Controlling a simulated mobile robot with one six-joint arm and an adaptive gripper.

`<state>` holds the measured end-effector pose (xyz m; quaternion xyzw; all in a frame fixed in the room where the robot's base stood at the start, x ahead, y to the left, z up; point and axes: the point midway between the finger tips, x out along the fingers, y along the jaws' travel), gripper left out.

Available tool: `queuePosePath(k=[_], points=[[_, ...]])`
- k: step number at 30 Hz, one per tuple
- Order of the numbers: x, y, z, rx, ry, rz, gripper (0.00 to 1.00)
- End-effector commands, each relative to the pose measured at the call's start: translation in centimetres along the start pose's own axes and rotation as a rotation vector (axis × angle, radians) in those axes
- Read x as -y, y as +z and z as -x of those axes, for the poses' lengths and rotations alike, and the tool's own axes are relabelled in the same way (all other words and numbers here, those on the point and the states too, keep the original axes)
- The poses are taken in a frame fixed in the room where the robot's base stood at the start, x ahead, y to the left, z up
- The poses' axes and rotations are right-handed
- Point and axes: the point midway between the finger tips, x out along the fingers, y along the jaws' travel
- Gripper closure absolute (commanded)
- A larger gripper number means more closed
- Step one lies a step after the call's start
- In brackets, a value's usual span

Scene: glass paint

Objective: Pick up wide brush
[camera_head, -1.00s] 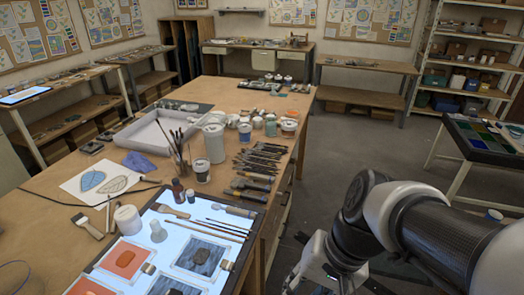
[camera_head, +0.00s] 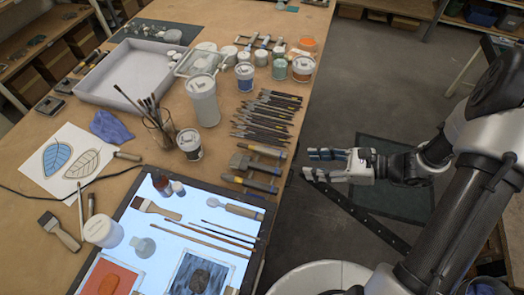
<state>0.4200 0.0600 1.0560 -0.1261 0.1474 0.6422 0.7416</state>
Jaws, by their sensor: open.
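One wide brush (camera_head: 59,231) lies on the wooden table (camera_head: 40,190), left of the light panel, with dark bristles and a pale wooden handle. The other wide brush (camera_head: 156,209) lies on the upper left part of the lit panel (camera_head: 190,188), its handle pointing right. I cannot tell which one the task names. My gripper (camera_head: 309,164) is open and empty. It is right of the table edge, over the floor in the picture, with its fingers pointing left, apart from both brushes.
Thin brushes (camera_head: 215,238) lie on the panel near the wide brush. A white jar (camera_head: 103,231) stands between the two wide brushes. A brush cup (camera_head: 158,125), a tall white container (camera_head: 203,100) and rows of tools (camera_head: 268,115) stand or lie behind.

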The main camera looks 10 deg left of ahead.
Motion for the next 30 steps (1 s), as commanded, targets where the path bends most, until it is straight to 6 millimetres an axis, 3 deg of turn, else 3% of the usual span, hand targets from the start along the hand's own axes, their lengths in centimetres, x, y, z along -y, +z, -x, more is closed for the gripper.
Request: queuePosePath(k=[12,23,30], points=[[-0.3,-0.2,-8.9,-0.002,0.010,0.003,0.58],[-0.4,-0.2,-12.2,-0.002,0.006,0.003,0.58],[-0.9,-0.7,-15.8,-0.002,0.008,0.004,0.58]])
